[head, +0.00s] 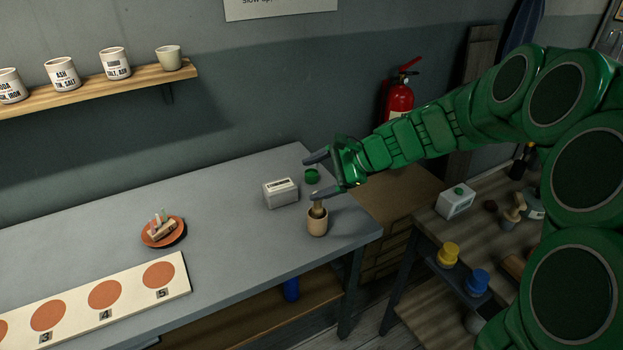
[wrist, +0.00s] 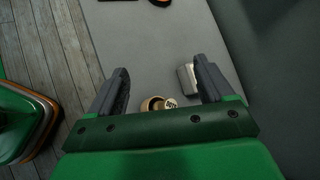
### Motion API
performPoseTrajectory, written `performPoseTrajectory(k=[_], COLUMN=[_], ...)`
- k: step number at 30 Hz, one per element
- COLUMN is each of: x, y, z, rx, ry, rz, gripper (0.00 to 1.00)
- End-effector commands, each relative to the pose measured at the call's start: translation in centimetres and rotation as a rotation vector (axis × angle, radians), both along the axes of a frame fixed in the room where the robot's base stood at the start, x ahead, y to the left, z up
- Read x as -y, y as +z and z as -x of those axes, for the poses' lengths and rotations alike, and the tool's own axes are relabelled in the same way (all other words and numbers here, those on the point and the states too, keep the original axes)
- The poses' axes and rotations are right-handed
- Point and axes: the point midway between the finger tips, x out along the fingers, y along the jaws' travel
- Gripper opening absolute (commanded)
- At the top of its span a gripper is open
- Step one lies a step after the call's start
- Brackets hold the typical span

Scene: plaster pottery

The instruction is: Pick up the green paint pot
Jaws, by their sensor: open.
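My gripper (head: 319,179) is open above this end of the table. The pot does not show there.
The white box (head: 281,193) is close on the left. An orange dish (head: 158,241) and a board with orange circles (head: 130,290) lie further left. Yellow (head: 448,254) and blue (head: 477,281) pots are at right.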

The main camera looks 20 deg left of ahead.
Motion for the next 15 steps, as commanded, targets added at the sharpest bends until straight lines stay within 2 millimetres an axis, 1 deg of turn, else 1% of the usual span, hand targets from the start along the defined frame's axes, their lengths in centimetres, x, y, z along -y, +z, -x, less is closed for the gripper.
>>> performPoseTrajectory(k=[1, 6, 13, 15], x=[-0.7, -2.6, -4.5, -4.8], y=[-0.6, -2.1, -4.8, -6.0], z=[-1.2, -5.2, -10.8, -12.4], rx=[-0.027, -0.107, -0.220, -0.256], ry=[-0.029, -0.135, -0.291, -0.339], rz=[-0.019, -0.081, -0.157, -0.175], gripper=[0.81, 0.81, 0.81, 0.81])
